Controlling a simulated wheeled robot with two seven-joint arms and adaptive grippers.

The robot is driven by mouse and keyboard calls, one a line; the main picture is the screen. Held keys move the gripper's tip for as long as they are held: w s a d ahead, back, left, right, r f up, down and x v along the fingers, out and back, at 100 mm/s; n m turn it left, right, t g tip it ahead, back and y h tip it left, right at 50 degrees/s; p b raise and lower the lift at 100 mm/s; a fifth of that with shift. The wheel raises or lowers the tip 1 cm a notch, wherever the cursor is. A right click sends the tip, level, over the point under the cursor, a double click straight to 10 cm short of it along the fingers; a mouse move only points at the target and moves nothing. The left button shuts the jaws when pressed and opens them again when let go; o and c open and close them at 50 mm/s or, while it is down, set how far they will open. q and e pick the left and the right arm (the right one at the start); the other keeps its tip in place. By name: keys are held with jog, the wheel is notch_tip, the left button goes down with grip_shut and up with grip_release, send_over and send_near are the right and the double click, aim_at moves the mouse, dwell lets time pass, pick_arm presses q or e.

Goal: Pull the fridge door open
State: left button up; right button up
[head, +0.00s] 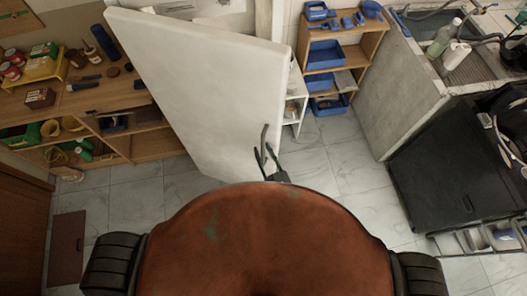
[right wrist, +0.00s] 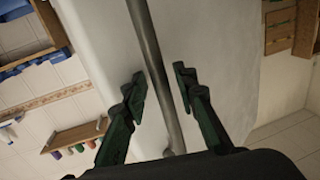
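The white fridge door (head: 205,85) stands in front of me in the head view, a tall pale panel. Its grey bar handle (head: 264,138) is near the door's lower right edge in that view. My right gripper (head: 268,160) is at the handle. In the right wrist view, the handle (right wrist: 150,50) runs between the two dark green fingers of my right gripper (right wrist: 161,88). The fingers are apart, with visible gaps beside the bar, so they are around it but not closed on it. My left gripper is not in view.
A wooden shelf unit (head: 125,140) with jars and tools stands to the left. A small wooden rack with blue bins (head: 325,55) stands behind at right. A concrete sink (head: 400,75) and a black appliance (head: 440,165) are at right. Tiled floor (head: 345,165) between them is clear.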

jog(key=v, duration=1.2)
